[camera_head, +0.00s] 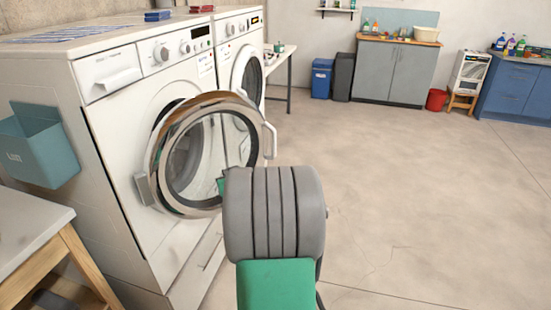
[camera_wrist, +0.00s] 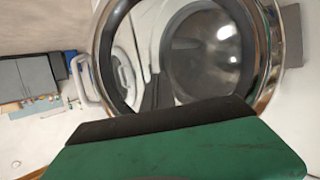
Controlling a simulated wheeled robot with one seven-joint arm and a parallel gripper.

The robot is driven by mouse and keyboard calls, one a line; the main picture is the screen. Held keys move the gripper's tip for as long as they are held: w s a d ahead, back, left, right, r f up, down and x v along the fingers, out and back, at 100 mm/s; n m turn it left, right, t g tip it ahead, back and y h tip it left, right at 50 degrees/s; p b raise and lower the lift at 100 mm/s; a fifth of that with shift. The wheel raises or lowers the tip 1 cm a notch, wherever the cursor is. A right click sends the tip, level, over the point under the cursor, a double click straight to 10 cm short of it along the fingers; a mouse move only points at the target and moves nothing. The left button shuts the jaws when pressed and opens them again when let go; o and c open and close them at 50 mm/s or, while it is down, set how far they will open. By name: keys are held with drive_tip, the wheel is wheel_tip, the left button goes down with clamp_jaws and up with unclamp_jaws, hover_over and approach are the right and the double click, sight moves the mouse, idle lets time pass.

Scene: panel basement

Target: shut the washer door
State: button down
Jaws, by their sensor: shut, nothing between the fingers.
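The nearer white washer (camera_head: 125,85) stands at the left of the head view. Its round glass door (camera_head: 160,150) is partly open, swung out from the front on its left-hand hinge, with a pale handle (camera_head: 270,140) on its right edge. In the wrist view the door's metal rim (camera_wrist: 106,75) and glass fill the upper middle, with the handle (camera_wrist: 82,80) at left. My gripper (camera_head: 222,185) is shut and empty, close to the door's lower right part. My grey wrist hides most of it, and I cannot tell whether it touches the door.
A second white washer (camera_head: 229,28) stands just beyond. A teal bin (camera_head: 40,145) hangs on the near washer's side, above a wooden-legged table (camera_head: 25,235). Cabinets (camera_head: 393,72), a blue bin (camera_head: 321,80) and a red bucket (camera_head: 436,100) stand far back. The floor at right is clear.

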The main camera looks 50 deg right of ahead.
drive_tip(key=s+d+f+m+h+b, duration=0.1)
drive_tip(key=s+d+m+h, duration=0.15)
drive_tip(key=s+d, duration=0.4)
drive_tip(key=s+d+f+m+h, duration=0.1)
drive_tip(key=s+d+h, duration=0.25)
drive_tip(key=d, duration=0.55)
drive_tip(key=p, duration=0.2)
approach(274, 142)
drive_tip(key=x, duration=0.6)
drive_tip(key=shift+w+d, duration=0.2)
drive_tip(key=shift+d, duration=0.15)
